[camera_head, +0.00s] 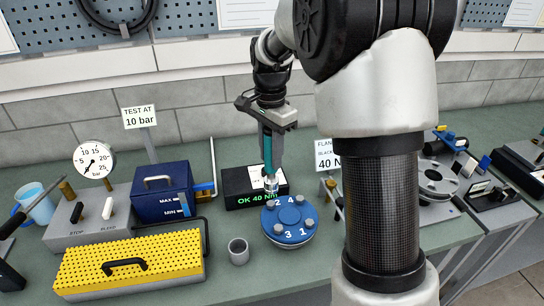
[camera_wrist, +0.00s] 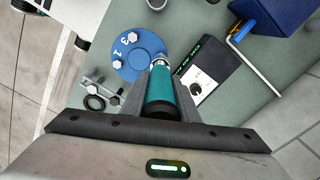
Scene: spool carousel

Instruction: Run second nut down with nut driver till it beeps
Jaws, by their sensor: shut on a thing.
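My gripper (camera_head: 270,122) is shut on the teal nut driver (camera_head: 267,148), which points down, nearly upright. The driver also shows between my fingers in the wrist view (camera_wrist: 163,92). Its silver socket (camera_head: 271,184) is at the back-left edge of the blue round flange (camera_head: 290,236), by the number 2. The socket hides the nut there, and I cannot tell whether it is seated. The flange bears numbers 1 to 4, with other hex nuts showing, such as one in the wrist view (camera_wrist: 117,65). Behind it, a black display box (camera_head: 245,203) reads "OK 40 N" in green.
A grey cup (camera_head: 238,251) stands left of the flange. A yellow perforated box (camera_head: 130,267), a blue MAX/MIN container (camera_head: 160,202) and a gauge (camera_head: 94,160) fill the left. My arm hides the bench right of the flange. Some green bench (camera_head: 265,280) in front is bare.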

